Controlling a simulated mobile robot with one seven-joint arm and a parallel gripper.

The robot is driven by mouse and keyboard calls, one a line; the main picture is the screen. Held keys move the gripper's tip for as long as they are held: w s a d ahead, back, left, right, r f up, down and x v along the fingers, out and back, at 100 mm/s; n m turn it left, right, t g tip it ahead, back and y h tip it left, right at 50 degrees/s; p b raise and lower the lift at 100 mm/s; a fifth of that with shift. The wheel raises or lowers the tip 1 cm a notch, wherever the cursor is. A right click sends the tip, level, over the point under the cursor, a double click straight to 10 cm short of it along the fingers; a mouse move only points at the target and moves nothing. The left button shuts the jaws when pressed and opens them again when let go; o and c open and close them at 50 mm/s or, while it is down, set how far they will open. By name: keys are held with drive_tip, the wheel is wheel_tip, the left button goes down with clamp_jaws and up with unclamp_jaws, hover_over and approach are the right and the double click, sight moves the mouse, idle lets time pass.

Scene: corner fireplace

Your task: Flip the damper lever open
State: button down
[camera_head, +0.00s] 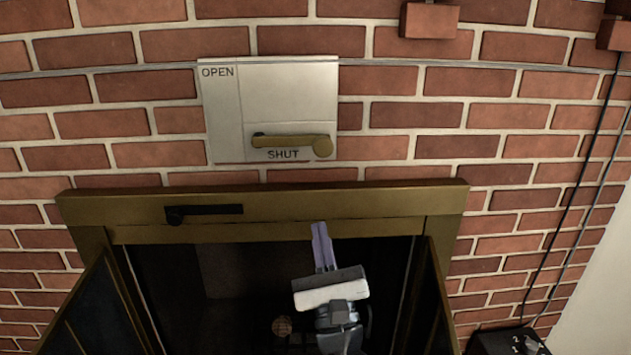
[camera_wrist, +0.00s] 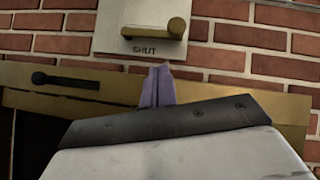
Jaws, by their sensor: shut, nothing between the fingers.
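The damper lever (camera_head: 285,141) is a brass bar with a round pivot at its right end, on a pale metal plate (camera_head: 290,95) on the brick wall. It lies about horizontal, just above the word SHUT; OPEN is marked at the plate's upper left. In the wrist view the lever (camera_wrist: 152,29) shows near the top. My gripper (camera_head: 318,226), with purple fingers, is below the plate, in front of the brass fireplace frame. Its fingers are shut together, empty, and apart from the lever. The fingers also show in the wrist view (camera_wrist: 160,70).
The brass fireplace frame (camera_head: 290,205) carries a dark handle (camera_head: 205,212) at its upper left. Its doors stand open over a dark firebox. A brick block (camera_head: 429,20) juts out at upper right. Cables (camera_head: 590,170) hang at the right.

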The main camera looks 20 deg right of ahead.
drive_tip(key=d+m, duration=0.1)
drive_tip(key=s+d+f+m+h, duration=0.1)
drive_tip(key=d+f, duration=0.1)
drive_tip(key=shift+s+d+m+g, duration=0.15)
drive_tip(key=shift+s+m+g, duration=0.15)
drive_tip(key=shift+m, duration=0.1)
drive_tip(key=shift+w, duration=0.1)
drive_tip(key=s+a+r+p+x, duration=0.1)
drive_tip(key=p+x, duration=0.5)
drive_tip(key=x, duration=0.6)
drive_tip(key=shift+d+r+p, duration=0.2)
drive_tip(key=shift+r+p, duration=0.1)
drive_tip(key=shift+r, duration=0.6)
drive_tip(key=shift+r, duration=0.1)
